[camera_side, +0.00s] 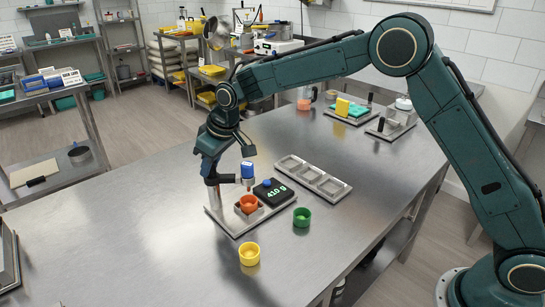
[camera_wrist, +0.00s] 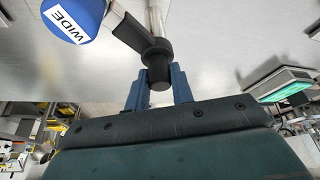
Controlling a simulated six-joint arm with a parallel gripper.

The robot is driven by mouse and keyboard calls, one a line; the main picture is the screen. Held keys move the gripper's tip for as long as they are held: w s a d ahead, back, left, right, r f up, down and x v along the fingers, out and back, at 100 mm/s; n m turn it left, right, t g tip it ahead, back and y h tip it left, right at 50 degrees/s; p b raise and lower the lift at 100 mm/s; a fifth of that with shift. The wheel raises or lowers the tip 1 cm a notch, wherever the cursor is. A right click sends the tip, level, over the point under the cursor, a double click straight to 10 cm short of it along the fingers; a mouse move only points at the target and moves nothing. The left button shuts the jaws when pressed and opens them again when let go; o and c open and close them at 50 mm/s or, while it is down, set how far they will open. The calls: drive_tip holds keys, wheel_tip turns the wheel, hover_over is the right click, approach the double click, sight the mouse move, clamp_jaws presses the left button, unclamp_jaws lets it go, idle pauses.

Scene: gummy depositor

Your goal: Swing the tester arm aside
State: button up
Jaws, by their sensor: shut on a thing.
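The tester (camera_side: 237,226) is a metal base plate with a post at its left and a black arm (camera_side: 228,179) reaching right from it. A blue-topped nozzle unit (camera_side: 247,171) sits at the arm's end, above an orange cup (camera_side: 249,204) in a square holder. My gripper (camera_side: 211,173) is at the post end of the tester arm. In the wrist view my blue fingers (camera_wrist: 158,86) are shut on a black knob (camera_wrist: 158,72) joined to the arm.
A black scale display (camera_side: 271,192) showing green digits is on the same base, right of the cup. A yellow cup (camera_side: 249,253) and a green cup (camera_side: 302,217) stand in front. An empty metal tray (camera_side: 313,179) lies behind.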

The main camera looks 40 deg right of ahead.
drive_tip(key=n+g+y, duration=0.1)
drive_tip(key=n, duration=0.2)
drive_tip(key=n+y, duration=0.1)
drive_tip(key=n, duration=0.3)
drive_tip(key=shift+g, duration=0.4)
drive_tip(key=n+g, duration=0.1)
drive_tip(key=n, duration=0.1)
drive_tip(key=n+g, duration=0.1)
drive_tip(key=n, duration=0.2)
drive_tip(key=shift+y, duration=0.3)
drive_tip(key=shift+n, duration=0.3)
drive_tip(key=o, duration=1)
drive_tip(key=shift+d+r, duration=0.1)
drive_tip(key=shift+r, duration=0.05)
drive_tip(key=shift+v, duration=2.3)
drive_tip(key=d, duration=1.2)
drive_tip(key=shift+s, duration=0.3)
